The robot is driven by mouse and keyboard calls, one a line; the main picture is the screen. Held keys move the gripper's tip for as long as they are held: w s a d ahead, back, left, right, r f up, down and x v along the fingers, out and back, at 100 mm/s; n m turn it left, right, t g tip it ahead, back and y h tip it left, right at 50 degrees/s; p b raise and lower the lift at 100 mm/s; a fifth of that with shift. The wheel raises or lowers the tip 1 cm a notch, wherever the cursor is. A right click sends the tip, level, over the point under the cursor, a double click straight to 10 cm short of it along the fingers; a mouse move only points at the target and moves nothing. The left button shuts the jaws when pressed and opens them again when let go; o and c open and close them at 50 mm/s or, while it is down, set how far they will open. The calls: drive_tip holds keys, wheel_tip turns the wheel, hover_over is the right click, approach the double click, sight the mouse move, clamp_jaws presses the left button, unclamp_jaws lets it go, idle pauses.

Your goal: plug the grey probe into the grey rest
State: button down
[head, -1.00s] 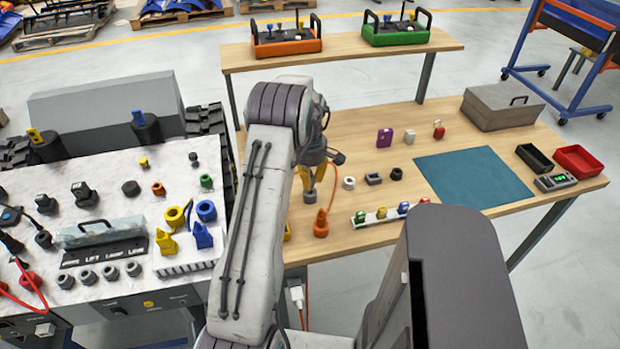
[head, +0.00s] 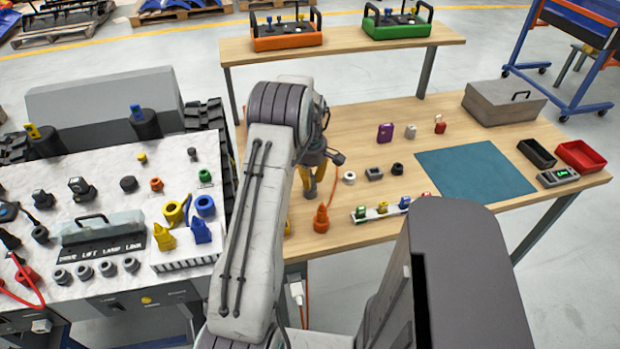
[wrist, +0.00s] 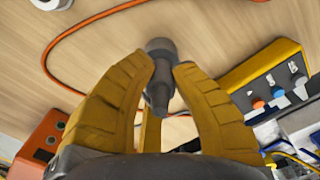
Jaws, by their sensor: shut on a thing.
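The grey probe (wrist: 160,72) is between the yellow fingers of my gripper (wrist: 158,88) in the wrist view, its thick dark end pointing away over the wood. In the head view my gripper (head: 313,180) is above the left part of the table, partly hidden by my arm, and the probe's tip is hard to make out.
An orange cone-shaped piece (head: 321,218) stands close to my gripper. A white ring (head: 349,178) and a black ring (head: 397,169) flank the grey block. An orange cable (wrist: 75,40) curves over the wood. A strip of coloured pieces (head: 380,212) lies nearer. The teal mat (head: 475,170) is clear.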

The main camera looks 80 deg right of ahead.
drive_tip(key=shift+f, duration=0.25)
drive_tip(key=c, duration=1.1)
unclamp_jaws()
drive_tip(key=shift+r, duration=0.1)
drive_tip(key=shift+a+r, duration=0.1)
drive_tip(key=shift+r, duration=5.9)
